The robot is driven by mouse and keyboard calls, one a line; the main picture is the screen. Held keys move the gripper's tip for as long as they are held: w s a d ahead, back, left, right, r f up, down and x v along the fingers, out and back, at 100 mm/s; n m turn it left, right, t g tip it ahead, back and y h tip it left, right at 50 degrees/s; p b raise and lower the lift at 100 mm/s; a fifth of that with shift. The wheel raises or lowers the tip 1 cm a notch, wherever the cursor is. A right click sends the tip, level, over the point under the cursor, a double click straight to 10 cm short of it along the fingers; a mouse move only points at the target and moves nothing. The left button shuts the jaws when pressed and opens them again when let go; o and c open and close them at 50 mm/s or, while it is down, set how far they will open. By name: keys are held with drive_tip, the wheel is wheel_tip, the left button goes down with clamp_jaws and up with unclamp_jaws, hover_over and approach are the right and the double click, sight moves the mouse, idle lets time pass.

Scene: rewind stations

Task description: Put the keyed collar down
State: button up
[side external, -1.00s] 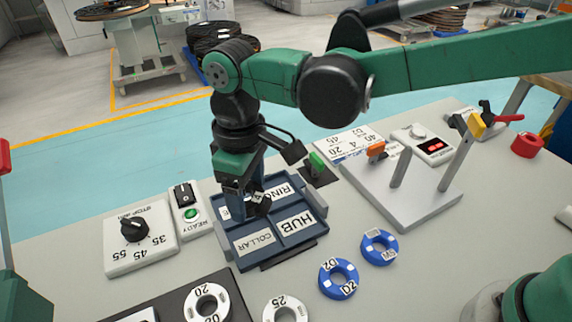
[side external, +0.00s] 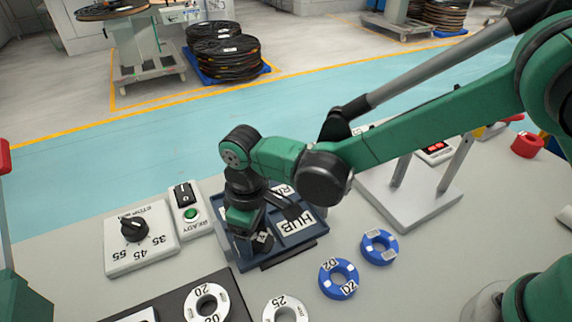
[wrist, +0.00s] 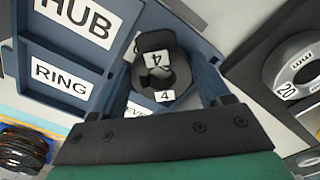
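The keyed collar (wrist: 150,80) is a dark ring with white "4" labels. In the wrist view it sits between the two fingers of my gripper (wrist: 165,85), which look closed on its sides. In the side view my gripper (side external: 252,244) points down into the front-left part of the blue sorting tray (side external: 312,236), with the collar (side external: 263,241) at its fingertips. The COLLAR label seen there earlier is hidden by my gripper. I cannot tell whether the collar touches the tray floor. The HUB label (wrist: 78,20) and RING label (wrist: 62,77) show in other compartments.
Two blue rings (side external: 338,279) (side external: 379,247) lie right of the tray. Pale rings (side external: 206,303) (side external: 286,310) are in front. A dial box (side external: 140,237) and a switch box (side external: 188,208) stand left. A grey fixture with posts (side external: 410,195) stands at the right.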

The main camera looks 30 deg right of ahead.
drive_tip(key=shift+o, duration=0.8)
wheel_tip(320, 180, up, 12)
drive_tip(key=s+d+m+t, duration=0.2)
drive_tip(key=d+m+t, duration=0.1)
drive_tip(key=d, duration=0.8)
drive_tip(key=s+d+m+t, duration=0.3)
drive_tip(key=d+m, duration=0.3)
drive_tip(key=d, duration=0.6)
drive_tip(key=shift+s+d+r+t, duration=0.25)
drive_tip(key=shift+r+t, duration=0.2)
drive_tip(key=shift+t, duration=0.15)
